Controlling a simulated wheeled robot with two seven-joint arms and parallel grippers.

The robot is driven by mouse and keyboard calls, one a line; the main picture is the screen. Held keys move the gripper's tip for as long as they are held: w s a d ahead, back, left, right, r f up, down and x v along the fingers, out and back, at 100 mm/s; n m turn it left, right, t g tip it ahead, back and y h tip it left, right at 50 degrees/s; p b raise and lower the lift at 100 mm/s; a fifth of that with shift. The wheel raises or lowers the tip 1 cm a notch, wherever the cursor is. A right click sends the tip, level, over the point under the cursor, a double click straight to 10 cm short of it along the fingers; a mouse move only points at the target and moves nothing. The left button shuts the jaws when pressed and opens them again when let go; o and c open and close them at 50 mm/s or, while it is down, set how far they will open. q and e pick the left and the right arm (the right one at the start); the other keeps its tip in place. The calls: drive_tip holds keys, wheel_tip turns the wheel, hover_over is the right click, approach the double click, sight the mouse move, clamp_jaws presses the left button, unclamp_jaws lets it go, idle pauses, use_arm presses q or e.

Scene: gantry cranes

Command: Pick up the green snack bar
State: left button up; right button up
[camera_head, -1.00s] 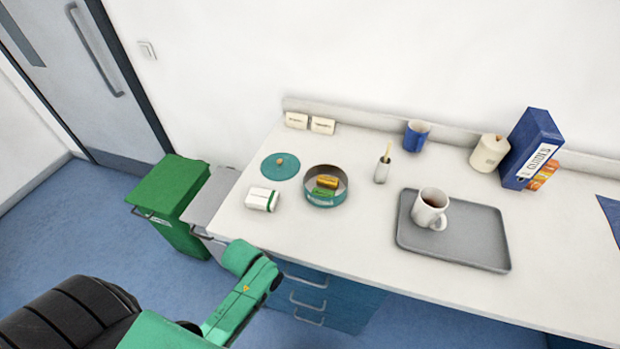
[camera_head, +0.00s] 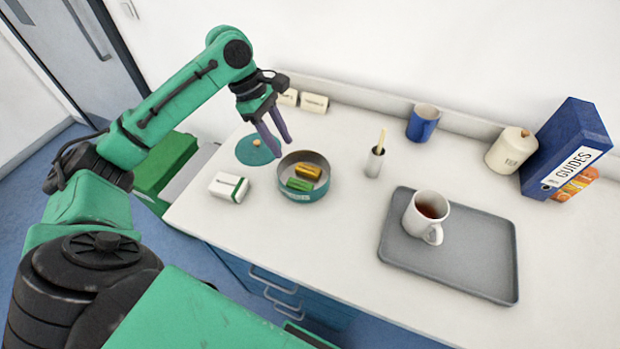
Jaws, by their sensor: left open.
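The green snack bar (camera_head: 299,185) lies in a round teal tin (camera_head: 304,197) on the white counter. A yellow-orange bar (camera_head: 308,171) lies beside it in the tin, on the far side. My left gripper (camera_head: 282,148) is open and empty, pointing down above the counter, just behind and left of the tin. Its two purple-grey fingers are apart and hold nothing. My right gripper is not in view.
A round teal lid (camera_head: 254,154) lies left of the tin, and a white-and-green box (camera_head: 229,187) in front of it. A holder with a stick (camera_head: 375,163) stands right of the tin. A grey tray (camera_head: 469,262) with a mug (camera_head: 424,214) is further right.

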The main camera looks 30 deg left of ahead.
use_arm(q)
drive_tip(key=f, duration=0.1)
drive_tip(key=p, duration=0.2)
approach(303, 185)
drive_tip(key=shift+s+d+f, duration=0.2)
drive_tip(key=shift+d+f, duration=0.1)
drive_tip(key=shift+f, duration=0.15)
drive_tip(key=shift+s+d+f, duration=0.2)
drive_tip(key=shift+d+f, duration=0.1)
drive_tip(key=shift+f, duration=0.15)
drive_tip(key=x, duration=0.4)
drive_tip(key=w+p+x, duration=0.1)
drive_tip(key=x, duration=0.1)
drive_tip(key=shift+a, duration=0.15)
drive_tip(key=shift+s+f, duration=0.1)
drive_tip(key=shift+f, duration=0.2)
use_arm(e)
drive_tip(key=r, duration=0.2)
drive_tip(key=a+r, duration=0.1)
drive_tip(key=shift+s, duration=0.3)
use_arm(q)
drive_tip(key=shift+f, duration=0.1)
clamp_jaws()
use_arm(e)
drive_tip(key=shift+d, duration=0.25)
